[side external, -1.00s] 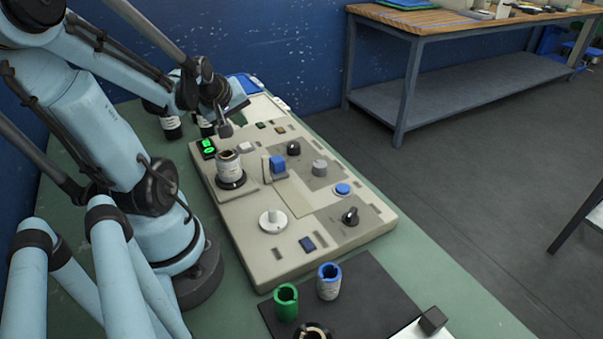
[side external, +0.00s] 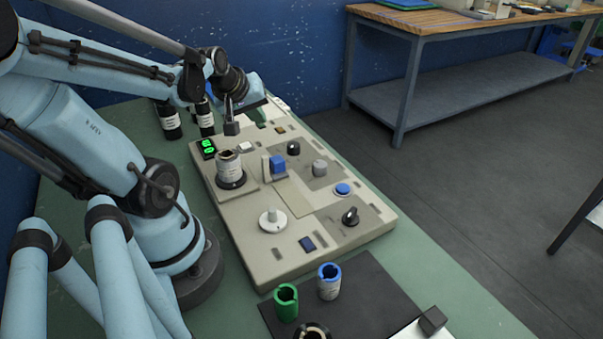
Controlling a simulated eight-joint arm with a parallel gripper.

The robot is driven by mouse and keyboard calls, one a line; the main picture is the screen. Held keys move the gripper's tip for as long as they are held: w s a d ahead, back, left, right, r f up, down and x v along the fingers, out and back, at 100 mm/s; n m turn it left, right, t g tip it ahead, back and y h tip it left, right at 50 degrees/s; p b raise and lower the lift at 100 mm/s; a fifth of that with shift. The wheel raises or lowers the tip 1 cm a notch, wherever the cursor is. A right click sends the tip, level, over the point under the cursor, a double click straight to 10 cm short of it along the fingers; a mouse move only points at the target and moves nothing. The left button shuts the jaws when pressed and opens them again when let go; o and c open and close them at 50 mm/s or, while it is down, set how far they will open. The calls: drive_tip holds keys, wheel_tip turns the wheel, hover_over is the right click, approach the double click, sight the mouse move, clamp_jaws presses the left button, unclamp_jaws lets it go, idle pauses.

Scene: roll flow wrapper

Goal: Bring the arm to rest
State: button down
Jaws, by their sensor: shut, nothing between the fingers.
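My gripper (side external: 232,127) is shut and empty. It hangs in the air over the far left part of the beige control panel (side external: 262,254), near the green lit display (side external: 208,149). A white-labelled roll (side external: 229,168) stands upright on a dark round base on the panel, nearer the camera than my gripper. My gripper appears apart from it.
The panel carries a blue block (side external: 277,164), dark knobs (side external: 350,216), a blue button (side external: 342,189) and a pale disc with a peg (side external: 272,221). Two dark bottles (side external: 168,121) stand behind. A green roll (side external: 286,302) and a blue-topped roll (side external: 329,282) stand on the dark mat (side external: 372,290).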

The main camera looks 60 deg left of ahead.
drive_tip(key=w+d+r+m+h, duration=0.1)
drive_tip(key=w+d+m+h, duration=0.1)
drive_tip(key=d+m, duration=0.5)
drive_tip(key=w+d+r+m+t+h, duration=0.1)
drive_tip(key=d+m+h, duration=0.1)
drive_tip(key=d+m, duration=0.5)
drive_tip(key=d, duration=0.6)
drive_tip(key=shift+w+d+r, duration=0.2)
drive_tip(key=shift+w+d, duration=0.15)
